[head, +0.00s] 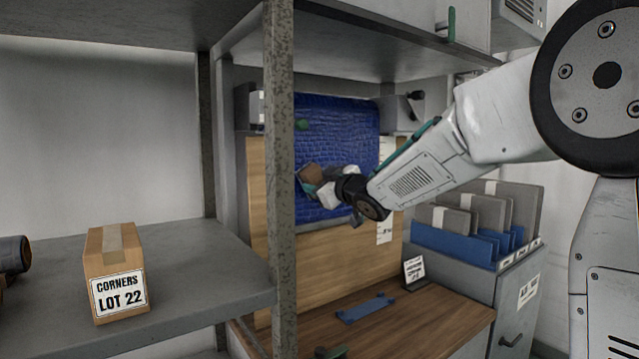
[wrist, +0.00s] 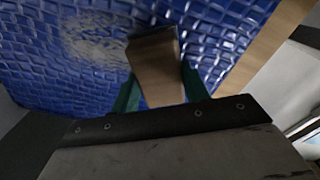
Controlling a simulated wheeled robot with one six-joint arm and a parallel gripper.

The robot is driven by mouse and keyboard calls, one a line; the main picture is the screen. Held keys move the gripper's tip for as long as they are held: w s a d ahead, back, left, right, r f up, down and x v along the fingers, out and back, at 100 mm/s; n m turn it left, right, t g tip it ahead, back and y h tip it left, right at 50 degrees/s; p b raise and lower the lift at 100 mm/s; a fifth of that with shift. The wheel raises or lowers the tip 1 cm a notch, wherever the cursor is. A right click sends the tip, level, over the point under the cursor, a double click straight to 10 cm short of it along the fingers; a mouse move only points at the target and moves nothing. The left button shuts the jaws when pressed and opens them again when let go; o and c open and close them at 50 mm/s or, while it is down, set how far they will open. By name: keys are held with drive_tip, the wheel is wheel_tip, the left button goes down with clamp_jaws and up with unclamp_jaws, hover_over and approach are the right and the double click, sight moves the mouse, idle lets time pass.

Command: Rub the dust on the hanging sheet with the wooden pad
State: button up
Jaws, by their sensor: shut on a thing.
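A blue sheet with a block-like texture (head: 345,125) hangs against a wooden board at the back of the bay. In the wrist view the sheet (wrist: 40,55) fills most of the upper picture. A pale dust patch (wrist: 95,38) shows on it, left of the wooden pad. My gripper (head: 318,183) is in front of the sheet's lower left part. It is shut on the brown wooden pad (wrist: 155,70), held between two green fingers. The pad (head: 312,174) also shows in the head view. I cannot tell whether the pad touches the sheet.
A metal shelf post (head: 280,180) stands left of the sheet. A carton marked LOT 22 (head: 114,275) sits on the left shelf. Below are a wooden desk top (head: 420,318), a blue flat piece (head: 366,308) and a small sign (head: 413,272). A cabinet with folders (head: 520,290) stands right.

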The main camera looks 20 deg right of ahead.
drive_tip(key=shift+x, duration=0.85)
drive_tip(key=shift+w+d, duration=0.2)
drive_tip(key=shift+d, duration=0.6)
drive_tip(key=shift+w+d, duration=0.2)
drive_tip(key=shift+d, duration=0.6)
drive_tip(key=shift+w+d, duration=1.7)
drive_tip(key=shift+d, duration=3.2)
drive_tip(key=shift+s+a, duration=0.7)
drive_tip(key=shift+a, duration=1.45)
drive_tip(key=shift+s+a, duration=0.65)
drive_tip(key=shift+a, duration=1.5)
drive_tip(key=shift+s+a, duration=0.7)
drive_tip(key=shift+a, duration=1.45)
drive_tip(key=shift+a+r, duration=0.1)
drive_tip(key=shift+r, duration=0.25)
drive_tip(key=w+d, duration=0.4)
drive_tip(key=d, duration=0.9)
